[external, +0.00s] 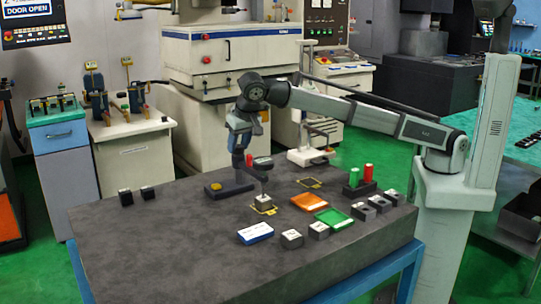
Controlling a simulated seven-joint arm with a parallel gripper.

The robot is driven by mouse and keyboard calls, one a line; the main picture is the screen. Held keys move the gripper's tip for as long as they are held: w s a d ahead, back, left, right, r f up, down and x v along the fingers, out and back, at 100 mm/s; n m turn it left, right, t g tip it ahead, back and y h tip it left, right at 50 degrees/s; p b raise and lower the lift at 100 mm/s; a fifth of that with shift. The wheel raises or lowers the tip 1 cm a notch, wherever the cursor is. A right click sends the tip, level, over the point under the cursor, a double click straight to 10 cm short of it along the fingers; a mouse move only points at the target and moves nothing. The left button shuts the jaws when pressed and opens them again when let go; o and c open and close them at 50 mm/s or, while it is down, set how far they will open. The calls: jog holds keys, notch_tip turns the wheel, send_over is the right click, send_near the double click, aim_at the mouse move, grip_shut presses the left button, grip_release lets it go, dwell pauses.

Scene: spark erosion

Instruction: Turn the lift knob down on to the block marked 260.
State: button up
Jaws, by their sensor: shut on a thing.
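My gripper (262,165) hangs over the left middle of the dark stone table, pointing down. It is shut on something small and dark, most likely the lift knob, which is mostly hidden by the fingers. The block sits upright inside a yellow square outline on the table. Its marking is too small to read, so I cannot tell whether it is the block marked 260. I cannot tell whether the stem touches the block.
A dark stand with a yellow disc (216,186) is just left. A blue-white box (255,233), orange tray (308,202) and green tray (333,216) lie nearby. Several small blocks line the front right; two dark blocks sit far left. Green and red cylinders (368,173) stand right. The left front is clear.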

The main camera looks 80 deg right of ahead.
jog(key=shift+w+m+g+h, duration=0.1)
jog(key=shift+m+g+h, duration=0.3)
jog(key=shift+m, duration=0.8)
jog(key=o, duration=1.1)
jog(key=shift+a+r, duration=0.1)
jog(key=v, duration=1.3)
jog(key=shift+a+r, duration=0.1)
jog(key=shift+r, duration=0.2)
